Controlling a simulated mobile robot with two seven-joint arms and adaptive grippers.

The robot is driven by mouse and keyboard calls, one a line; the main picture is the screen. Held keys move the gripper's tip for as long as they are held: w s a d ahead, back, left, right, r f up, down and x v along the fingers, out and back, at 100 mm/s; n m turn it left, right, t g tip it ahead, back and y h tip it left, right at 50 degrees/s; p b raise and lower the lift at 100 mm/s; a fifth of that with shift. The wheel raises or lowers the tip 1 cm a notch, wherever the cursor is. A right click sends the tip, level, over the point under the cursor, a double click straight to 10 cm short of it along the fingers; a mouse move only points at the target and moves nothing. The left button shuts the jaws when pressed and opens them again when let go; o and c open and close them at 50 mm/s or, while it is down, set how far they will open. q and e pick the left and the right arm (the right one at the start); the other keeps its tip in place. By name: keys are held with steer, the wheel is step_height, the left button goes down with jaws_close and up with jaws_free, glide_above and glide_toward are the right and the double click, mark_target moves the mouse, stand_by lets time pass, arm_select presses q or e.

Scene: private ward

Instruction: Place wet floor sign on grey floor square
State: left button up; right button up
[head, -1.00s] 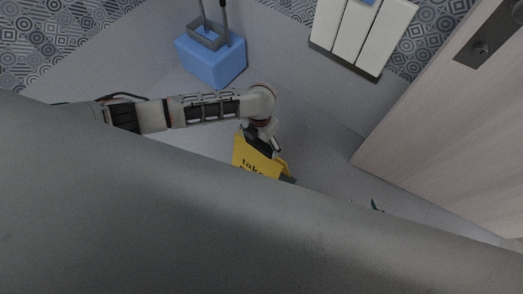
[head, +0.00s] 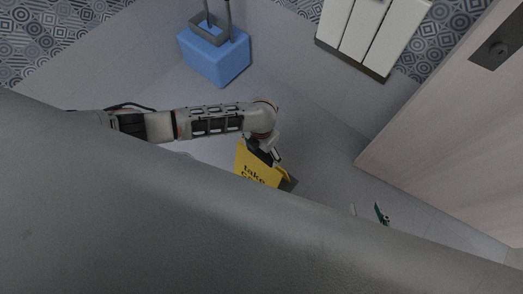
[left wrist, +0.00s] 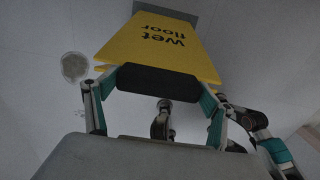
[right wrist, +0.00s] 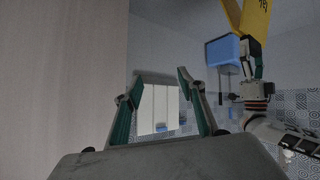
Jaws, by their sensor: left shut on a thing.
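The yellow wet floor sign (head: 257,167) hangs from my left gripper (head: 265,150), which is shut on its dark top. In the left wrist view, the sign (left wrist: 155,45) and the dark top bar (left wrist: 157,80) lie between the fingers. The grey floor square (head: 289,183) shows partly at the sign's lower right edge. The square (left wrist: 166,9) also shows past the sign's far end in the left wrist view. I cannot tell whether the sign touches the floor. My right gripper (right wrist: 160,82) is open and empty; its fingertips show in the head view (head: 367,212).
A blue bucket (head: 222,66) stands at the upper left, and white bins (head: 362,38) stand against the tiled wall. A pale door (head: 440,140) fills the right. A round floor drain (left wrist: 75,67) lies beside the sign. My own grey body hides the lower part.

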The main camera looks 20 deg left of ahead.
arm_select(q)
steer(key=shift+f, duration=0.2)
steer(key=o, duration=1.9)
steer(key=shift+r, duration=0.1)
arm_select(e)
steer(key=shift+s+a+f, duration=0.1)
steer(key=shift+s+f, duration=0.1)
steer(key=shift+f, duration=0.05)
